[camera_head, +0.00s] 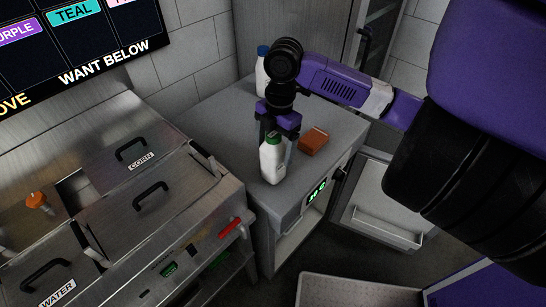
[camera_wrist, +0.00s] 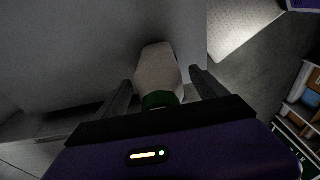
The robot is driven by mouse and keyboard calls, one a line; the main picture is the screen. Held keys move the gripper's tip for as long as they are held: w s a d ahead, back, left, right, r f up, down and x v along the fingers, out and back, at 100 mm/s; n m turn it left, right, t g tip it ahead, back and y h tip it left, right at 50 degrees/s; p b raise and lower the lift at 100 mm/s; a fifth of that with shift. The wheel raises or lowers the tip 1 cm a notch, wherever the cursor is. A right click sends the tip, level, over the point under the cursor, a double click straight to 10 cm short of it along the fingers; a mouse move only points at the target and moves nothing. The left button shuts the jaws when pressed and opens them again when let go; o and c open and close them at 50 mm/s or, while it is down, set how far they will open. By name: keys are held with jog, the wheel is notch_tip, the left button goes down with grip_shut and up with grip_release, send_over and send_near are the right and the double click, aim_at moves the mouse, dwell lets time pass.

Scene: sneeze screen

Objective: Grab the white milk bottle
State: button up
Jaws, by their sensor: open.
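A white milk bottle with a green cap (camera_head: 272,160) stands upright on the grey counter (camera_head: 225,125), near its front edge. My gripper (camera_head: 274,158) points down over it, with its fingers behind and beside the bottle in the head view. In the wrist view the bottle (camera_wrist: 158,78) lies between the two spread fingers of my gripper (camera_wrist: 160,90), with a visible gap at each side. Its green cap is close to the palm. Whether a finger touches the bottle cannot be told.
A second white bottle with a blue cap (camera_head: 262,70) stands farther back, partly behind my arm. A brown block (camera_head: 313,141) lies right of the milk bottle. A steel station with lidded bins (camera_head: 150,195) stands at left. An open door (camera_head: 385,205) hangs below the counter at right.

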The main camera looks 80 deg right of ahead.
jog(key=shift+a+f, duration=0.1)
jog(key=shift+f, duration=0.8)
jog(key=shift+w, duration=0.1)
grip_shut()
jog(key=shift+r, duration=0.1)
notch_tip(320, 180, up, 20)
dwell(0.4)
